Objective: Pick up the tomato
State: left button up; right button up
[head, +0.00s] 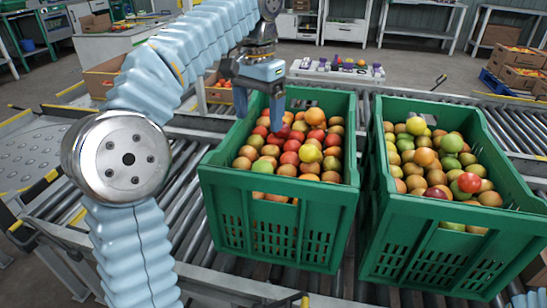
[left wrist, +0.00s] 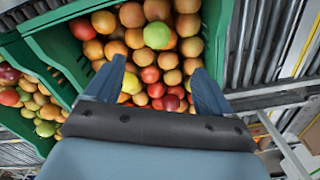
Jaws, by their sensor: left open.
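Red tomatoes lie among orange, yellow and green round fruit in the left green crate; one red tomato (head: 291,158) shows near its middle. I cannot tell which tomato is meant. My left gripper (head: 273,112) is open over the far-left part of this crate (head: 272,226), fingers pointing down. In the left wrist view, the open fingers (left wrist: 160,84) frame several red and orange fruits, with a red tomato (left wrist: 151,75) between them; nothing is held. A bright red tomato (head: 469,182) lies on top in the right crate (head: 447,252). My right gripper is not in view.
Both crates stand side by side on a roller conveyor (head: 190,225), with a narrow gap between them. Their raised walls surround the fruit. A light tray of small items (head: 336,72) lies behind. Cardboard boxes (head: 519,77) stand at the far right.

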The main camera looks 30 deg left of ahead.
aim_at(262, 163)
pick_arm(q)
notch_tip(262, 163, down, 8)
jog(key=shift+r+b, duration=0.15)
jog(key=shift+b, duration=1.05)
jog(key=f, duration=0.4)
jog(key=f+b, duration=0.1)
jog(key=shift+s+d+f, duration=0.1)
jog(key=shift+d+f, duration=0.2)
jog(key=shift+f, duration=0.1)
jog(key=shift+c, duration=0.3)
jog(key=c, duration=0.8)
jog(key=shift+o, duration=0.2)
jog(key=shift+r, duration=0.1)
